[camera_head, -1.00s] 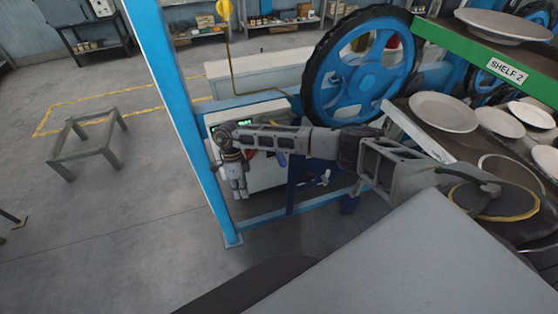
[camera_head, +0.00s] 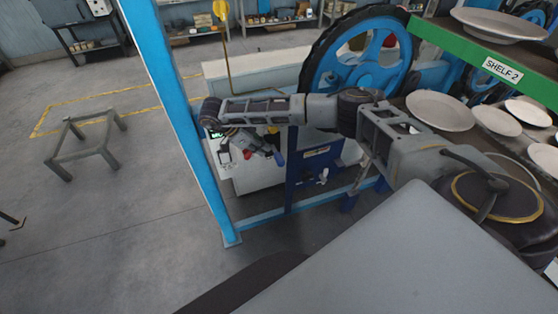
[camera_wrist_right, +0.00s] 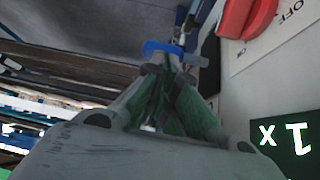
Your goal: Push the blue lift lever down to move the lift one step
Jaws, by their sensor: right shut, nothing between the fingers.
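The blue lift lever (camera_head: 280,158) sticks out in front of the white control box under the big wheel. It also shows in the right wrist view (camera_wrist_right: 158,47), just beyond my fingertips. My right gripper (camera_head: 269,152) is shut and empty. It points right and slightly down, with its tips close to the lever. In the right wrist view, the fingertips (camera_wrist_right: 173,63) overlap the lever in the picture; I cannot tell whether they touch it. My left gripper is not in view.
A red switch (camera_wrist_right: 245,15) with an OFF label and a green-lit display (camera_wrist_right: 288,142) are beside the gripper. A blue upright post (camera_head: 178,110) stands left of my arm. The large wheel (camera_head: 360,62) and plate shelves (camera_head: 472,54) are to the right.

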